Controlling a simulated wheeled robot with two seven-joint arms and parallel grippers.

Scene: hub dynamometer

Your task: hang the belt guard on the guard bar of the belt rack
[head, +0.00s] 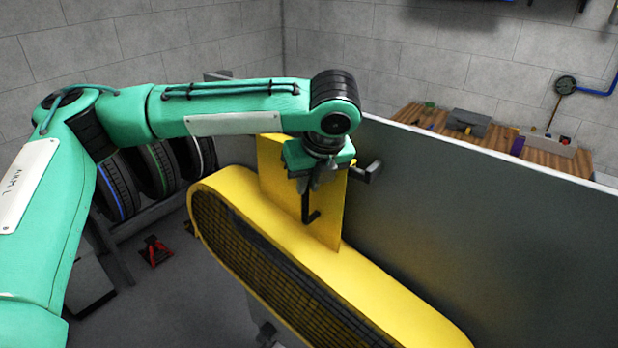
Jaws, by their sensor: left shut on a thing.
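The belt guard (375,290) is a long yellow cover with rounded ends and a dark mesh face. A flat yellow plate (325,215) stands up from its top edge. My left gripper (315,183) points down in front of this plate and is shut on the belt guard, by what looks like a dark bent handle (307,207). The fingertips are small and partly hidden. A grey panel (480,220) stands close behind the guard. A short grey bar with a block end (368,172) sticks out from the panel, just right of the plate; I take it for the guard bar.
Tires (160,168) stand on a rack at the left. A red object (155,251) lies on the floor near it. A wooden bench (490,140) with tools is behind the panel. Open floor (180,300) shows at the lower left.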

